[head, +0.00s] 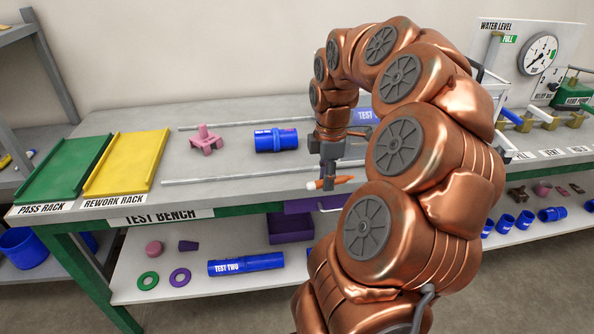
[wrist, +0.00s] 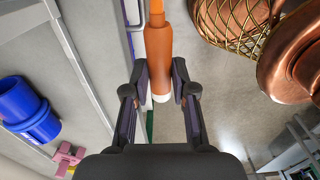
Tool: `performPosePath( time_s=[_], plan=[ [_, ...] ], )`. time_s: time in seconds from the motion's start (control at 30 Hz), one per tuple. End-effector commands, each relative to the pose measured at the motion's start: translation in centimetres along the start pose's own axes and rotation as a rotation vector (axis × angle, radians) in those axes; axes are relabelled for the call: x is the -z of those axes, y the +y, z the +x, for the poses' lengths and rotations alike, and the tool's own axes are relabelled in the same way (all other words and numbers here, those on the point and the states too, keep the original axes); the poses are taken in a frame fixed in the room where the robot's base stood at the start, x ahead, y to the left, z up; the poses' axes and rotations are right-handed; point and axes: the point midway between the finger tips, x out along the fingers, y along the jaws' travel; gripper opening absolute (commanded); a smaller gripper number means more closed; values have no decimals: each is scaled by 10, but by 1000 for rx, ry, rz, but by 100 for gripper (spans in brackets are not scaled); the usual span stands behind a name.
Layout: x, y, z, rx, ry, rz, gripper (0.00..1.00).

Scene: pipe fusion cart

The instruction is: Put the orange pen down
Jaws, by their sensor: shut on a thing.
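The orange pen (head: 338,183) has a white tip and lies roughly level in my gripper (head: 328,180), at the front edge of the test bench (head: 240,190). In the wrist view the pen (wrist: 158,55) runs up between the two fingers of my gripper (wrist: 161,85), with its white end toward the palm. The fingers are closed on it. The pen is held in the air; floor shows behind it in the wrist view.
A blue pipe piece (head: 276,140) and a pink fitting (head: 206,138) stand on the bench, between thin metal rails. A yellow rework rack (head: 128,162) and a green pass rack (head: 62,170) are at the left. The bench front between racks and gripper is clear.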

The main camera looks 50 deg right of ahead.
Motion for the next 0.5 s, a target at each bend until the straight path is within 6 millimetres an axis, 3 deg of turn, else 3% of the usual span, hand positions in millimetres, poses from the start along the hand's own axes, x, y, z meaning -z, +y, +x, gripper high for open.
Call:
performPosePath(
  time_s=[0.3,0.5],
  plan=[
    [33,45,4,2,-1,0,0],
    [47,62,7,3,-2,-1,0]
  ],
)
